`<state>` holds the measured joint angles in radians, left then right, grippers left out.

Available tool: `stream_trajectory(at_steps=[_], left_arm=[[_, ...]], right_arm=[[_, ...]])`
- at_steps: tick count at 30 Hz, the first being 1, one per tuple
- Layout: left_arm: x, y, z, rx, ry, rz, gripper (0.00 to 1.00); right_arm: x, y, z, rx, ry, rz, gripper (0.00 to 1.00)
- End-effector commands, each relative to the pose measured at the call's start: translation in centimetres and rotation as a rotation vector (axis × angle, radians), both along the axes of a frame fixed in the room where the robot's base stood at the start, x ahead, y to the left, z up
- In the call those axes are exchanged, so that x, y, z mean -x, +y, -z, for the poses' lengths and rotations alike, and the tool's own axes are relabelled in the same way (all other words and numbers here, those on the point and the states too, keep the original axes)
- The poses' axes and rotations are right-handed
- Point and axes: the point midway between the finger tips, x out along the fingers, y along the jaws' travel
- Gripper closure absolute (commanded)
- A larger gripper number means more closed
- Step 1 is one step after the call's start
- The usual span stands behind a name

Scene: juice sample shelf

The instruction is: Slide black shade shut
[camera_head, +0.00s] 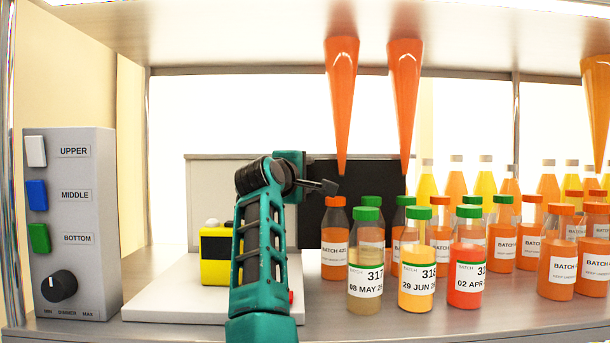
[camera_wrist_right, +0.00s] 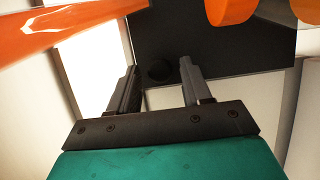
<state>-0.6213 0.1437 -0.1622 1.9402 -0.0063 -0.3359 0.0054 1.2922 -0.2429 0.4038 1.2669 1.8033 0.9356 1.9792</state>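The black shade (camera_head: 318,218) is a flat upright panel behind the bottles in the head view, to the right of a pale panel (camera_head: 214,180). It fills much of the upper right wrist view (camera_wrist_right: 225,40). A dark round knob (camera_wrist_right: 160,71) shows on its face. My right gripper (camera_head: 326,187) is in front of the shade's left part. In the right wrist view the gripper's two fingers (camera_wrist_right: 160,85) are apart, with the knob appearing between and beyond them; contact cannot be told. My left gripper is not in view.
Bottles with green and orange caps (camera_head: 417,272) stand close to the right of my arm. Orange cones (camera_head: 341,95) hang above. A yellow-black box (camera_head: 214,258) sits left on a white base (camera_head: 165,302). A grey control box (camera_head: 92,215) stands at far left.

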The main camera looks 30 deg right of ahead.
Motion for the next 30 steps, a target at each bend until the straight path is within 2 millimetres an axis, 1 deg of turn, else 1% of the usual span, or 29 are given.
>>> stream_trajectory(at_steps=[1,12,15,30], left_arm=[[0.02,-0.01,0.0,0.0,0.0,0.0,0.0],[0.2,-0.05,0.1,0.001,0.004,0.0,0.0],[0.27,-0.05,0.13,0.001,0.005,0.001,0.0],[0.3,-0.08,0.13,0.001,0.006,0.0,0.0]], right_arm=[[0.01,0.02,0.0,0.0,0.0,0.0,0.57],[0.02,0.04,0.01,0.001,0.001,0.0,0.92],[0.02,0.04,0.01,0.001,0.001,0.0,1.0],[0.02,-0.15,0.02,0.0,0.001,0.0,1.0]])
